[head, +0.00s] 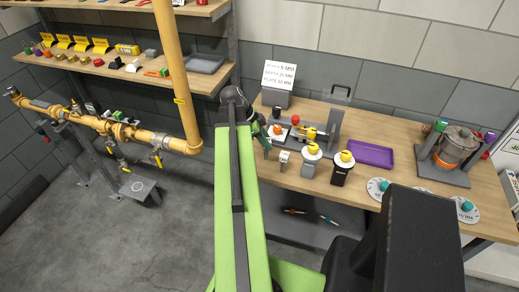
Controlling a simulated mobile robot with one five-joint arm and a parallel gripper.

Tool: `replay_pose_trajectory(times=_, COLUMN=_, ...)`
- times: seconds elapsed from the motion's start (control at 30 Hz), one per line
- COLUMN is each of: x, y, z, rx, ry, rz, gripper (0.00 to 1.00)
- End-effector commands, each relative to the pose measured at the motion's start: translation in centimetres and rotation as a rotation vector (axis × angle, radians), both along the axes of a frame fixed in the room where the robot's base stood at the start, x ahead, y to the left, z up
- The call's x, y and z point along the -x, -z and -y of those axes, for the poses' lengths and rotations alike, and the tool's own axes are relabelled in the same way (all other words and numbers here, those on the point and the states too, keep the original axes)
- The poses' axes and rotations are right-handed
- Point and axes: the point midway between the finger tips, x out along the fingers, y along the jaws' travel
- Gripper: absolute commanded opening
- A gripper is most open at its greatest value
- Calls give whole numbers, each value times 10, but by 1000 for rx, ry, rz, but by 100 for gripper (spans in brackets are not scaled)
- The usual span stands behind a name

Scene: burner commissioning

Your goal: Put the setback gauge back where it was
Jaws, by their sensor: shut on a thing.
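My gripper (265,146) is at the left end of the workbench, just beyond the green arm. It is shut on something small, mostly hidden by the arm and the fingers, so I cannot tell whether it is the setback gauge. A small pale grey block (284,161) stands on the bench just right of my gripper. A grey fixture (328,130) with a red and a yellow part stands behind it. Two yellow-topped posts, one grey (311,162) and one black (342,170), stand at the front. A white card (279,74) with millimetre values stands at the back.
A purple tray (370,153) lies on the bench (399,168). White discs with teal knobs (378,188) lie near the front edge. A grey stand (442,172) holds a glass vessel at right. A yellow pipe (175,70) and shelves (130,63) are at left.

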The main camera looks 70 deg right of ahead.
Motion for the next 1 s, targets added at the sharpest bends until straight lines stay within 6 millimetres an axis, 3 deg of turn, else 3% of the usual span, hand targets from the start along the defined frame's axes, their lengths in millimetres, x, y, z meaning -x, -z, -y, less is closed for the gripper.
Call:
replay_pose_trajectory(times=0.13, x=-2, y=7, z=-1, rx=0, ry=-4, rz=0, gripper=0)
replay_pose_trajectory(times=0.37, x=-1, y=44, z=-1, rx=0, ry=-4, rz=0, gripper=0)
replay_pose_trajectory(times=0.73, x=-5, y=44, z=-3, rx=0, ry=-10, rz=0, gripper=0)
replay_pose_trajectory(times=0.77, x=-5, y=43, z=-3, rx=0, ry=-10, rz=0, gripper=33)
replay_pose_trajectory(times=0.9, x=-5, y=42, z=-3, rx=0, ry=-9, rz=0, gripper=52)
replay_pose_trajectory(times=1.0, x=-5, y=42, z=-3, rx=0, ry=-9, rz=0, gripper=52)
